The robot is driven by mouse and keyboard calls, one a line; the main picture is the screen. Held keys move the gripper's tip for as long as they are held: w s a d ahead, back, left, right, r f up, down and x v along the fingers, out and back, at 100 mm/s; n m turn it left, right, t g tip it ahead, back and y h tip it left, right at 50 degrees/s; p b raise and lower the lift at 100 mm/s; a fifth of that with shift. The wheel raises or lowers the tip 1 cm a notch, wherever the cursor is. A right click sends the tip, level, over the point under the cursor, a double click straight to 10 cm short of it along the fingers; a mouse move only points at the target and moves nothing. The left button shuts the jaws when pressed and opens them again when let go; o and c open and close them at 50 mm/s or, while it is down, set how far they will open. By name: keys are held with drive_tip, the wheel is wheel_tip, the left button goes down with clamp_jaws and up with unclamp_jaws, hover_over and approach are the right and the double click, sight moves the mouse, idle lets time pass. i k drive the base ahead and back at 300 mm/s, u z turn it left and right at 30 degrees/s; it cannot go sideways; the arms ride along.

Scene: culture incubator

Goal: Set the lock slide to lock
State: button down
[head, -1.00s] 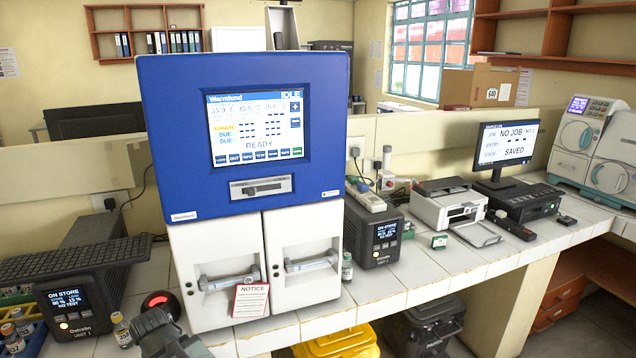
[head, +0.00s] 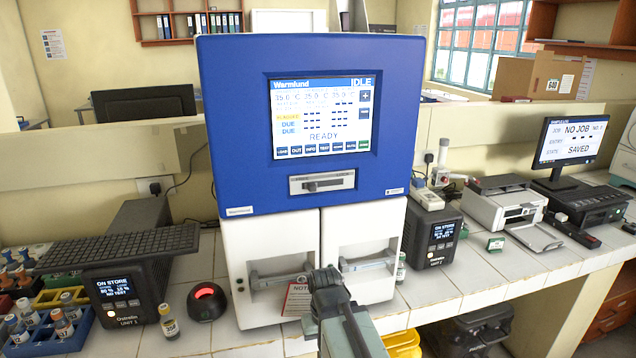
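The incubator (head: 240,110) stands on the tiled bench with a blue upper panel and two white doors below. Its screen (head: 322,115) reads IDLE and READY. The lock slide (head: 322,184) is a dark knob in a silver horizontal plate under the screen; the knob appears toward the left part of its slot. Any lock marking is too small to read. My gripper (head: 325,280) is in front of the doors, below the slide and apart from it. It is seen from behind, so its fingers cannot be made out clearly.
A notice card (head: 297,300) on the doors is partly hidden by my gripper. Dark Ostrelin units (head: 125,292) stand at both sides. A vial (head: 168,322) and a round red-lit device (head: 207,301) are on the bench at left. A printer (head: 505,205) is at right.

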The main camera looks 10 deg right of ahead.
sight(312, 187)
drive_tip(key=u, duration=0.4)
drive_tip(key=k, duration=1.25)
drive_tip(key=u, duration=0.85)
drive_tip(key=i, duration=0.5)
drive_tip(key=u, duration=0.05)
